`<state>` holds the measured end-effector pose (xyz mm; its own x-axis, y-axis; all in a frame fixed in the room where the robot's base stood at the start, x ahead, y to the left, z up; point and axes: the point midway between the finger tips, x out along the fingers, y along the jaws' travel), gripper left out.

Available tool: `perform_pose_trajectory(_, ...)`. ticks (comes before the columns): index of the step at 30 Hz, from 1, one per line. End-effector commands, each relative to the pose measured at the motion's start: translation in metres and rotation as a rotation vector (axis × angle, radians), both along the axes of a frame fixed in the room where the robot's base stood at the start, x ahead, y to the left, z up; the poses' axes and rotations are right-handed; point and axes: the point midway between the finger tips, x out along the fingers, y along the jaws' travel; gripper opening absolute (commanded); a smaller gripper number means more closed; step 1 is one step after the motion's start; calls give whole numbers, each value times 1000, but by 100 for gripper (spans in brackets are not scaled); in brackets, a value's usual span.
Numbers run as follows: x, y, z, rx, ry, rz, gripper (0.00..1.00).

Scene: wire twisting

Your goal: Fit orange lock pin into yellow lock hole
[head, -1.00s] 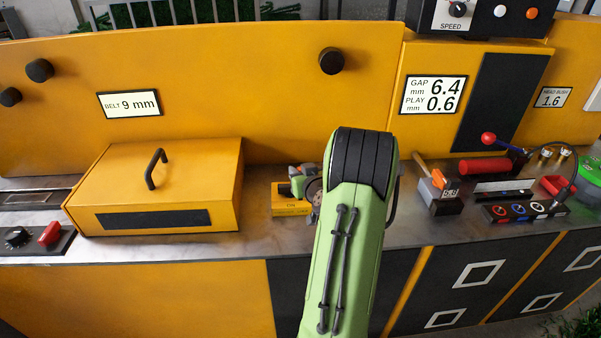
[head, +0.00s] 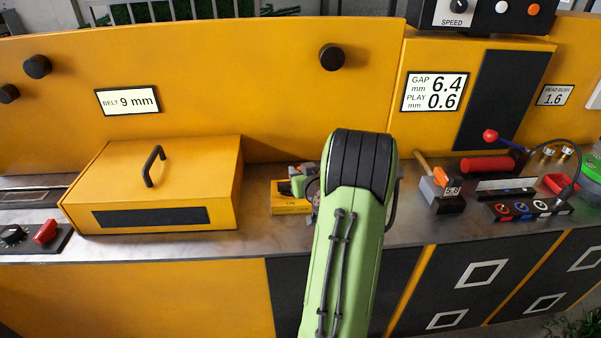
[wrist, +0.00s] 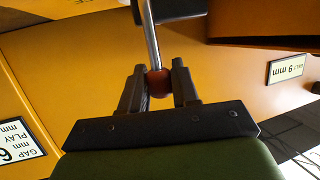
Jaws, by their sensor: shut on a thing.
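My gripper (wrist: 158,88) is shut on a dark red-orange ball knob (wrist: 158,83) in the wrist view. A straight metal rod (wrist: 150,35) runs from the knob up to the top of that view, where a dark part cuts it off. I cannot tell whether this is the lock pin. In the head view my green arm hides the gripper and what it holds. A small orange piece (head: 441,175) sits on a grey block with a number (head: 447,200), right of the arm. I cannot make out a yellow lock hole.
A yellow lidded box (head: 150,185) stands left on the metal counter (head: 200,248). A small yellow carton (head: 289,204) with parts behind it sits beside my arm. To the right are a red cylinder (head: 487,164), a red-knobbed lever (head: 491,136) and a socket strip (head: 530,210).

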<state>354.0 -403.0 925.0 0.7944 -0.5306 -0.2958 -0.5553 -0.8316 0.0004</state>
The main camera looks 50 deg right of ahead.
Motion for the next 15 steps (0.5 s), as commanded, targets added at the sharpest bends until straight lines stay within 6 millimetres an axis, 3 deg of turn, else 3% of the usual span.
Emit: perform_pose_trajectory(15, 0, 0, -11, -1, -1, 0, 0)
